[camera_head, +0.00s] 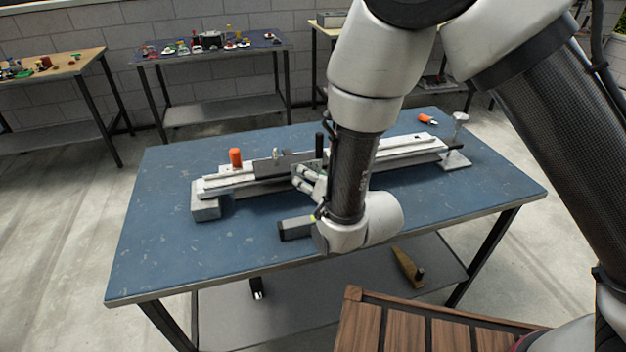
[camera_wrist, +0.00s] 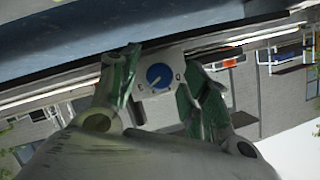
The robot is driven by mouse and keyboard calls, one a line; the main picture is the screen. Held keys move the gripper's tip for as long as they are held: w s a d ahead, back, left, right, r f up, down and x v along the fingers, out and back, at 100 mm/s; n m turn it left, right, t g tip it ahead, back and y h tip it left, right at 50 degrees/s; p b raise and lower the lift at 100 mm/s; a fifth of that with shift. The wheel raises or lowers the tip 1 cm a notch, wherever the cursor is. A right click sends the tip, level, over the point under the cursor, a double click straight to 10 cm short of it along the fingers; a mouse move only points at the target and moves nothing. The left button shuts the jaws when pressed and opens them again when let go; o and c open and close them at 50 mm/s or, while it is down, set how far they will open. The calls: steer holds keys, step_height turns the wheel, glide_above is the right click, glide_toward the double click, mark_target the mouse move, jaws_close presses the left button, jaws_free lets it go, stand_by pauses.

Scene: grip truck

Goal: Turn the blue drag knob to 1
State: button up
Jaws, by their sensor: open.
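The blue drag knob (camera_wrist: 160,76) is a round dial on a pale plate (camera_wrist: 171,56) in the wrist view. A light pointer line on it slants toward the picture's lower left. Small marks sit around it; I cannot read them surely. My gripper (camera_wrist: 163,58) is open, one finger on each side of the knob, with visible gaps and no clear contact. In the head view, my gripper (camera_head: 307,180) is at the near side of the long rail device (camera_head: 225,182). The knob is not visible there.
The device stands on a blue table (camera_head: 180,262). An orange cylinder (camera_head: 236,157) and a black upright post (camera_head: 319,145) rise from it. A metal stand (camera_head: 457,158) and a small orange-tipped item (camera_head: 427,119) are at the right. The table's front left is clear.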

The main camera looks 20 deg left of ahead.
steer(key=c, duration=1)
steer(key=shift+n, duration=0.3)
steer(key=n+t+h, duration=0.1)
steer(key=n, duration=0.1)
steer(key=n+t+h, duration=0.1)
steer(key=n+h, duration=0.1)
steer(key=n, duration=0.1)
steer(key=n+t+h, duration=0.1)
steer(key=n+h, duration=0.1)
steer(key=n, duration=0.1)
steer(key=shift+s+a, duration=0.2)
steer(key=shift+a, duration=0.15)
steer(key=shift+f+n+t+h, duration=0.1)
steer(key=shift+n+t+h, duration=0.45)
steer(key=shift+n, duration=0.55)
